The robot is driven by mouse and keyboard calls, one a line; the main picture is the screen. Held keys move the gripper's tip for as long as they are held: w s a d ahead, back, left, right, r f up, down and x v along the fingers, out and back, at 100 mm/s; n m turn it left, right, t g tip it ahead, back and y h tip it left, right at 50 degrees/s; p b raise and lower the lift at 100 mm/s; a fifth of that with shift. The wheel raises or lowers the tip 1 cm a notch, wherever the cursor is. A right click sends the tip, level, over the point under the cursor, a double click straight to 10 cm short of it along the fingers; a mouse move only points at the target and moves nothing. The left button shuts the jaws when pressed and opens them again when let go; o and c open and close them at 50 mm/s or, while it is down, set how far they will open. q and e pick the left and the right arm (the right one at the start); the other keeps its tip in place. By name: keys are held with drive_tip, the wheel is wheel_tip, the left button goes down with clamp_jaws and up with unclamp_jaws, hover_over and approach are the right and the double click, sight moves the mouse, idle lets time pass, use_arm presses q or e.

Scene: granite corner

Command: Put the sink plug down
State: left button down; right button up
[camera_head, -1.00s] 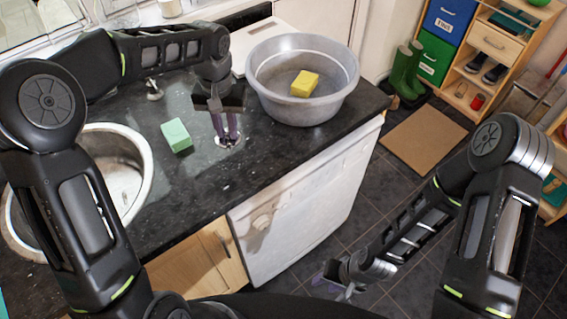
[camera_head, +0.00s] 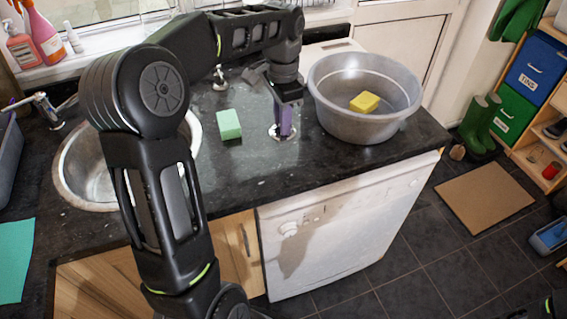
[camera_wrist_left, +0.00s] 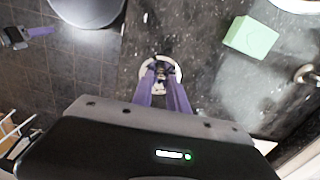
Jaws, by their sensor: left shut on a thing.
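The sink plug (camera_head: 283,134) is a pale round disc at the dark worktop, between the green sponge and the grey basin. My left gripper (camera_head: 282,130) points down, with its purple fingers shut on the plug's middle. In the left wrist view the plug (camera_wrist_left: 160,88) shows as a white ring around the fingertips (camera_wrist_left: 161,75). The fingers hide part of it, and I cannot tell whether it touches the worktop. My right gripper (camera_wrist_left: 22,37) shows small at the upper left of the left wrist view, over the floor; its opening is unclear.
A green sponge (camera_head: 229,124) lies left of the plug. The round sink (camera_head: 75,180) is farther left. A grey basin (camera_head: 335,120) holding a yellow sponge (camera_head: 364,103) stands to the right. The worktop's front edge is close. Bare worktop lies in front of the plug.

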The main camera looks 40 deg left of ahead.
use_arm(q)
drive_tip(key=shift+s+a+m, duration=0.2)
drive_tip(key=shift+a+m, duration=0.15)
drive_tip(key=shift+m, duration=0.05)
drive_tip(key=shift+r, duration=0.1)
drive_tip(key=shift+f+p, duration=0.5)
drive_tip(key=shift+f, duration=2.65)
wheel_tip(320, 180, down, 3)
drive_tip(key=shift+f+p, duration=0.15)
drive_tip(key=shift+p, duration=0.25)
drive_tip(key=shift+f, duration=0.25)
